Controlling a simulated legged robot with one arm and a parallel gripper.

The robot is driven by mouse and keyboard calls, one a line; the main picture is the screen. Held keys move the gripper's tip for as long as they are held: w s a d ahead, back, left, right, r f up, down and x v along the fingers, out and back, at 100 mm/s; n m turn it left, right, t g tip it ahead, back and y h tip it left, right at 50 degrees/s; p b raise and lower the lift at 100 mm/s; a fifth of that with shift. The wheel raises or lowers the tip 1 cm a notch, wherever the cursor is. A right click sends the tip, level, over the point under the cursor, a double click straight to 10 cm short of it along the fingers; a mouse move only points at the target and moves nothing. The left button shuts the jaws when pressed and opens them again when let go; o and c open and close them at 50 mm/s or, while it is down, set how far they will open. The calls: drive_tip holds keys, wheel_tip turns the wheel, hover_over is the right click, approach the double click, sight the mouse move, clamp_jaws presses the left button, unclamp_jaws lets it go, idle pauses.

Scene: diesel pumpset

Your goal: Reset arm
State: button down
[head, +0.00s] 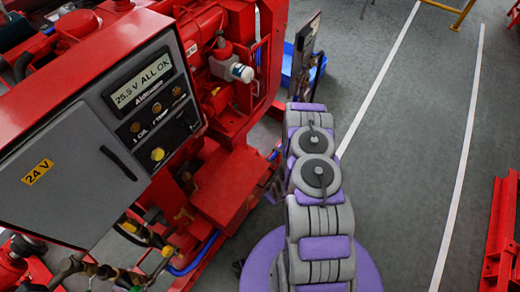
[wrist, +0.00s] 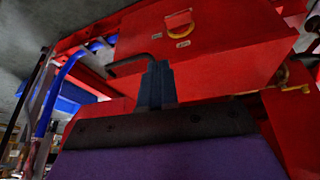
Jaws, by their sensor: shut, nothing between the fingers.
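My arm, grey and purple, stretches forward in the middle of the head view; its gripper end cannot be made out there. In the wrist view my gripper (wrist: 157,72) shows as two dark fingers pressed together, shut and empty. Behind the fingers is a red box-like part (wrist: 215,50) of the pumpset, with a yellow-rimmed round mark on it. I cannot tell whether the fingers touch it. In the head view the red pumpset (head: 235,185) fills the left side, with a grey control panel (head: 85,165) whose display (head: 138,86) reads "25.5 V ALL OK".
Grey floor with white lines (head: 380,75) lies open right of my arm in the head view. A red frame (head: 503,240) stands at the right edge. A blue object (head: 290,65) is on the floor beyond the pumpset. A blue pipe (wrist: 68,75) runs at the left of the wrist view.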

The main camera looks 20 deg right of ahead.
drive_tip(key=w+r+m+g+h, duration=0.1)
drive_tip(key=w+r+g, duration=0.1)
drive_tip(key=r, duration=1.4)
drive_tip(key=w+r+m+g+h, duration=0.1)
drive_tip(key=w+r, duration=0.1)
drive_tip(key=r, duration=1.4)
drive_tip(key=s+a+r+m+g, duration=0.1)
drive_tip(key=s+a+r, duration=0.1)
drive_tip(key=s+r, duration=0.5)
drive_tip(key=s+a+r+g, duration=0.15)
drive_tip(key=s+r, duration=0.25)
drive_tip(key=r, duration=0.5)
drive_tip(key=s+a+r+m, duration=0.1)
drive_tip(key=s+r, duration=0.3)
drive_tip(key=s, duration=0.4)
drive_tip(key=s+a+r+m, duration=0.1)
drive_tip(key=s+a+r, duration=0.1)
drive_tip(key=s+r, duration=0.3)
drive_tip(key=s, duration=0.3)
drive_tip(key=shift+s+a+r+g+y, duration=0.25)
drive_tip(key=shift+s+a+g+y, duration=0.05)
drive_tip(key=shift+s+a+g, duration=0.1)
